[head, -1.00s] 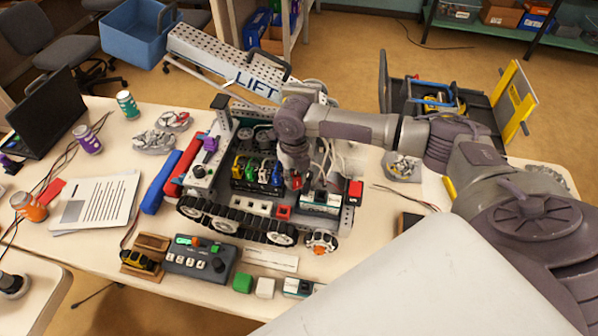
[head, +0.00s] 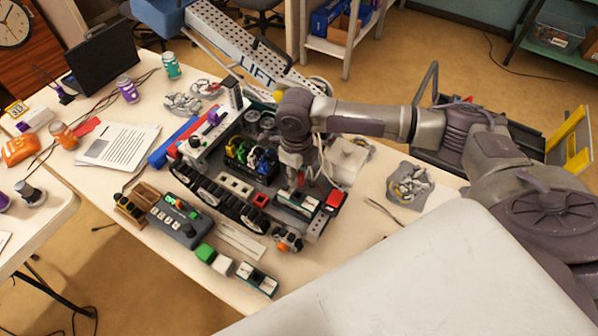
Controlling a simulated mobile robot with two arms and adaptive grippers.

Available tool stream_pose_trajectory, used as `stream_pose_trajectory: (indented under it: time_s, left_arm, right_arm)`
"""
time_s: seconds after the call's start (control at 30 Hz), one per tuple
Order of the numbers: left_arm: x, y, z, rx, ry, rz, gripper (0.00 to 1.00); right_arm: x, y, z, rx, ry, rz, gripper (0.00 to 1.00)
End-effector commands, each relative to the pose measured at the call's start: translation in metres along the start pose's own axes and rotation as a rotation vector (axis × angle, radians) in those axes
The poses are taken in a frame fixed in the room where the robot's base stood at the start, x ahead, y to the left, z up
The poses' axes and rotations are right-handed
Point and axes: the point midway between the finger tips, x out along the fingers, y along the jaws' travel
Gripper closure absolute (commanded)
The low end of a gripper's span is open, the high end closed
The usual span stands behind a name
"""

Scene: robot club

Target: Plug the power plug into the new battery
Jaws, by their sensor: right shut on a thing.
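The tracked club robot (head: 215,205) stands on the table with its LIFT arm (head: 235,50) reaching to the back. A white, dark and teal battery (head: 298,204) sits at its near right end. A similar battery (head: 257,280) lies on the table in front. Which one is new I cannot tell from looks. My right gripper (head: 297,183) points down just behind the battery in the robot. It is shut on a small red piece, apparently the power plug, mostly hidden by the fingers. Whether the plug touches the battery I cannot tell. My left gripper is out of view.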

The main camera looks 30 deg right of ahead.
Motion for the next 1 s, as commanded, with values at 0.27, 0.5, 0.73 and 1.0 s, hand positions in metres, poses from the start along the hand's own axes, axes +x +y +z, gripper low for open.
stream_pose_trajectory:
  time_s: [0.27,0.5,0.73,1.0]
  left_arm:
    - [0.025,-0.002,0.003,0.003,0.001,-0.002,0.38]
    - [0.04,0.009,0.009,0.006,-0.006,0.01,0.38]
    - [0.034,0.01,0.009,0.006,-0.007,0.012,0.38]
    - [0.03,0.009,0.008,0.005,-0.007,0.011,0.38]
  right_arm:
    - [0.023,0.0,0.0,0.002,0.0,0.0,1.0]
    - [0.037,-0.001,0.0,0.002,-0.001,-0.001,1.0]
    - [0.034,0.0,0.0,0.002,0.0,-0.001,1.0]
    - [0.035,0.0,0.0,0.001,0.0,0.0,1.0]
